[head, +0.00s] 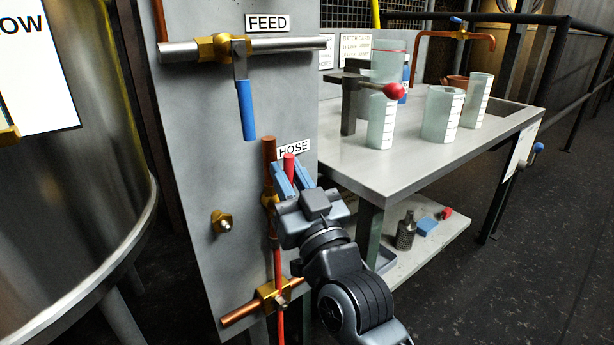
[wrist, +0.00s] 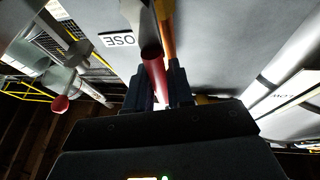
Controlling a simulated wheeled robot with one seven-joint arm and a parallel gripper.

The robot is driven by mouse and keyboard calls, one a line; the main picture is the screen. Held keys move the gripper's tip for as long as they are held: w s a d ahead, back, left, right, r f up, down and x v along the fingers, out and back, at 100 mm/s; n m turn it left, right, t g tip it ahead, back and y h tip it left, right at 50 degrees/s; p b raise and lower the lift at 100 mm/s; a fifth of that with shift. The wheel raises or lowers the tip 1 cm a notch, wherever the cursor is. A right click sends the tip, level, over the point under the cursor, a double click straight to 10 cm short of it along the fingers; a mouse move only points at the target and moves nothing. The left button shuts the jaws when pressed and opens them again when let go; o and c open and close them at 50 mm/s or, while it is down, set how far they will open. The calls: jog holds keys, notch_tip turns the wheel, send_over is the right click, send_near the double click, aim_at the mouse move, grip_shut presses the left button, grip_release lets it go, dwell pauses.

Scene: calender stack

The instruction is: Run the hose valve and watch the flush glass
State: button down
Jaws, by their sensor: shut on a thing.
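The hose valve's red handle (head: 289,162) is on the grey panel (head: 196,120), just below the HOSE label (head: 293,148). My gripper (head: 290,180) has its blue fingers shut on this handle. In the wrist view the red handle (wrist: 153,72) runs between the two dark fingers, beside a copper pipe (wrist: 166,38). My gripper hides most of the valve body in the head view. Several clear graduated glasses, one of them here (head: 442,114), stand on the bench; I cannot tell which is the flush glass.
The FEED valve's blue lever (head: 246,110) hangs down above and left of my gripper. A brass fitting (head: 222,221) and a lower copper pipe (head: 240,313) stick out from the panel. A steel bench (head: 420,165) with a red-knobbed tap (head: 394,91) stands right. A steel tank (head: 70,200) is left.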

jog(key=shift+a+f, duration=0.1)
jog(key=c, duration=1.1)
grip_release()
jog(key=shift+b+v, duration=1.85)
jog(key=shift+v, duration=2.1)
